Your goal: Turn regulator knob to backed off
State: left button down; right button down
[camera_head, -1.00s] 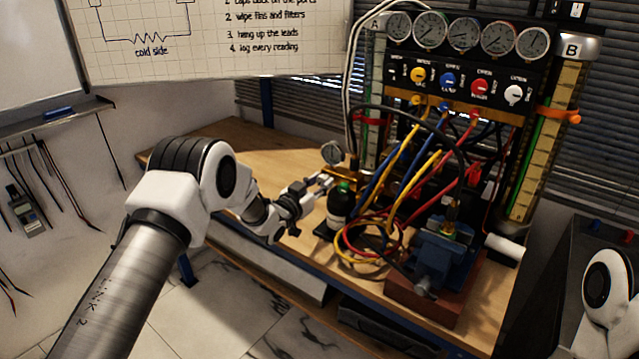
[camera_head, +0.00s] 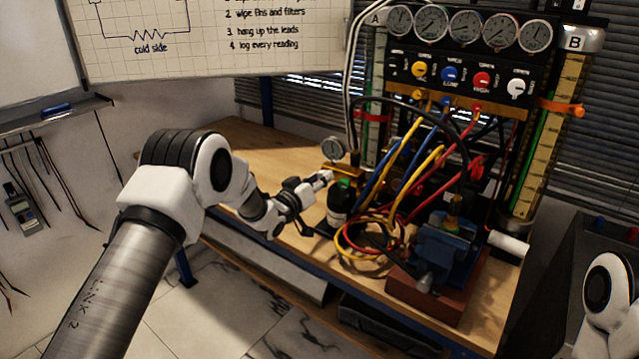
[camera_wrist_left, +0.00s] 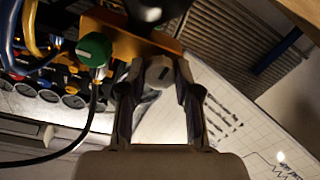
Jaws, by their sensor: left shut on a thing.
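The regulator's brass body (camera_wrist_left: 133,38) shows at the top of the left wrist view. It also shows in the head view (camera_head: 345,170), below a small round dial gauge (camera_head: 332,149). A pale grey knob (camera_wrist_left: 158,76) with a dark mark sits in front of the brass body. My left gripper (camera_wrist_left: 158,66) is shut on this knob, with one finger on each side. In the head view, my left gripper (camera_head: 322,178) reaches the regulator from the left, and the knob is hidden there. My right gripper is out of view.
A black bottle (camera_head: 339,203) with a green top stands close to the gripper. Tangled hoses (camera_head: 368,236) and a blue vise (camera_head: 445,252) are to its right. The gauge panel (camera_head: 455,72) rises behind. The bench (camera_head: 245,150) is clear at the back left.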

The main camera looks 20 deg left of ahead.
pick_arm(q)
jog(key=n, duration=1.8)
jog(key=shift+r+n+b, duration=0.1)
jog(key=shift+n+b, duration=0.2)
jog(key=shift+b, duration=0.05)
jog(key=c, duration=0.8)
grip_release()
jog(key=shift+w, duration=0.1)
